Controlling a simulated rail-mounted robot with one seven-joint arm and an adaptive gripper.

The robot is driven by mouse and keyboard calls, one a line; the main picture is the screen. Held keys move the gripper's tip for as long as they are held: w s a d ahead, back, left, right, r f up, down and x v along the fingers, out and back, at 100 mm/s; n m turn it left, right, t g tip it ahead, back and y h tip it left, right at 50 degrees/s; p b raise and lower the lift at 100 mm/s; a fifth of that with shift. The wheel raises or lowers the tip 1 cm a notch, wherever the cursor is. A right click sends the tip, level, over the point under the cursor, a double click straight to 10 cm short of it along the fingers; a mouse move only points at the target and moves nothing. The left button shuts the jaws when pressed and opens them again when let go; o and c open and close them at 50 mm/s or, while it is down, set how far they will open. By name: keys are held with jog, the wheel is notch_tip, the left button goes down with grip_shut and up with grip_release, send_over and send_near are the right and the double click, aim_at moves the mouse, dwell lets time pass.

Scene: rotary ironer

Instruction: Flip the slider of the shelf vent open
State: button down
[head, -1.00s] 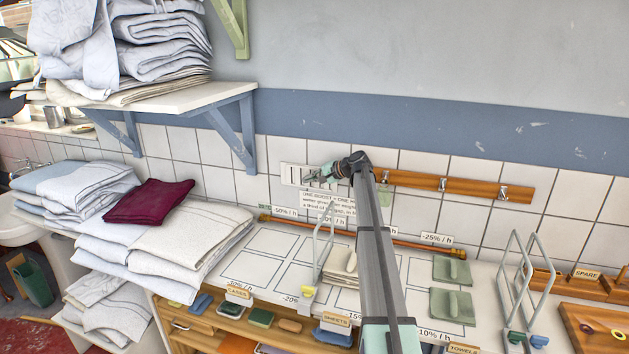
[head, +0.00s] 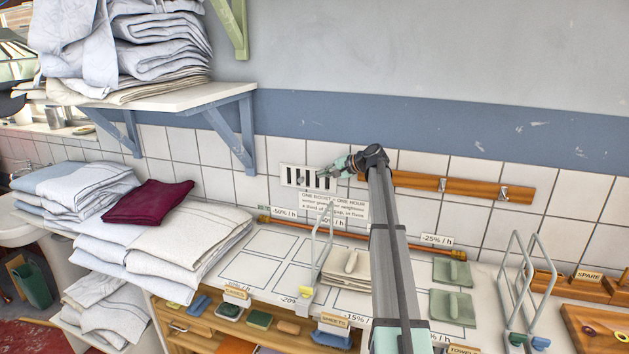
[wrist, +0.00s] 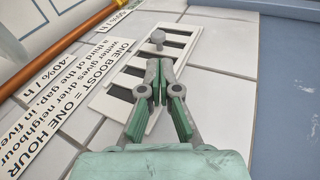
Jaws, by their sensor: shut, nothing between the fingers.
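My gripper (head: 322,173) is in front of the right part of the vent. In the wrist view my gripper (wrist: 158,68) has its fingertips together and empty, just short of the knob in the picture. The fingers hide part of the vent; contact with the plate cannot be told.
A paper notice (head: 333,207) is on the wall below the vent. A wooden hook rail (head: 465,187) runs to the right. A copper pipe (head: 390,242) runs above the counter. Folded linen (head: 187,235) and a wire stand (head: 317,250) stand below.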

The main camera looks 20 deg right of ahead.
jog(key=b+v, duration=0.1)
jog(key=v, duration=0.5)
dwell(0.3)
